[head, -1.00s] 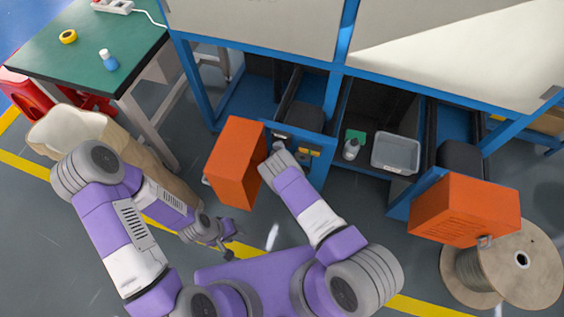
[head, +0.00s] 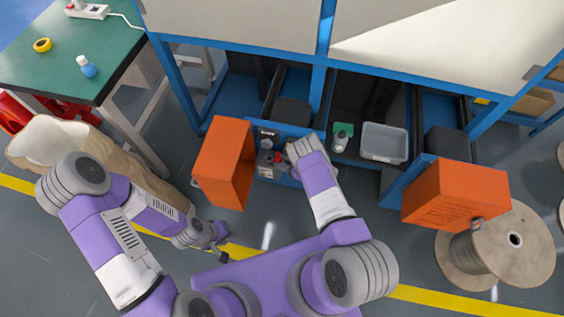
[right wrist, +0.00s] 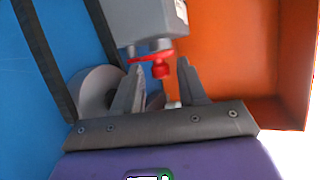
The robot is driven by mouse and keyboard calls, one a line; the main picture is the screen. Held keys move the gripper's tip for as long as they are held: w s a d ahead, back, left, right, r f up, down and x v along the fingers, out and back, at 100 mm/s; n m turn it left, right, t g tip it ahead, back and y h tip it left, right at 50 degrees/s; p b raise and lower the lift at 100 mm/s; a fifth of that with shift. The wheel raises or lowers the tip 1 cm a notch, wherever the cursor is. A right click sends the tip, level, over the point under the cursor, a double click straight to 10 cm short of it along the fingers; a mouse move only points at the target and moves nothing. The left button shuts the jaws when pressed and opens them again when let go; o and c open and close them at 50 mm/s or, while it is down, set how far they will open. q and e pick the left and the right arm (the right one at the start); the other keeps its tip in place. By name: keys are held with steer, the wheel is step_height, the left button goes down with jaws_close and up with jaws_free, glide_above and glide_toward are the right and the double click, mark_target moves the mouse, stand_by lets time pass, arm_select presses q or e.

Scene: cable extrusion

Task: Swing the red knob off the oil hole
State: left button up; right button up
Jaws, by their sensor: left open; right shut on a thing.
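The small red knob (right wrist: 161,66) sits under a grey machine unit (right wrist: 145,20) in the right wrist view. It also shows as a red spot (head: 278,157) in the head view. My right gripper (right wrist: 160,78) has its two fingers on either side of the red knob and is shut on it. In the head view the right gripper (head: 285,157) is at the grey unit, right of the open orange cover. The oil hole cannot be made out. My left gripper (head: 221,250) is open and empty, low over the floor at the left.
The orange cover (head: 224,160) stands open just left of the unit; its inside (right wrist: 240,50) fills the wrist view's right. A second orange box (head: 455,195), a cable spool (head: 535,240) and a grey bin (head: 384,143) are right. A green table (head: 50,60) is upper left.

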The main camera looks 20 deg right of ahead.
stand_by(0.4)
steer(key=o, duration=0.7)
steer(key=p+v, duration=0.2)
steer(key=v, duration=0.5)
steer(key=shift+s+d+p, duration=0.15)
steer(key=shift+s+p, duration=0.05)
steer(key=shift+p, duration=0.2)
steer(key=shift+r, duration=0.15)
